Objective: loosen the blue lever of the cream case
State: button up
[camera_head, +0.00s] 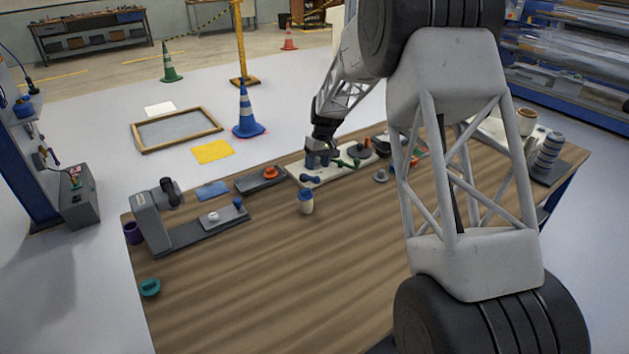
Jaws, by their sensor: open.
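A low cream case (331,176) lies along the far edge of the wooden table, partly hidden behind my arm. A blue lever (311,180) is at its front left corner. A green lever (346,163) and a dark round knob (359,151) are farther right on it. My gripper (318,163) points down over the left part of the case, just behind the blue lever. It is open and appears empty. The fingers are small in the view, so I cannot tell whether they touch anything.
A dark tray with an orange knob (270,173) is left of the case. A small blue-capped bottle (306,202) stands in front. A grey machine (155,215) is at the left. The front middle of the table is clear.

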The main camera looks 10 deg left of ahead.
aim_at(314, 179)
jog(key=shift+s+a+f, duration=0.15)
jog(key=shift+f, duration=1)
jog(key=shift+s+a+f, duration=0.15)
jog(key=shift+f, duration=0.95)
jog(key=shift+s+a+f, duration=0.15)
jog(key=shift+f, duration=1)
grip_shut()
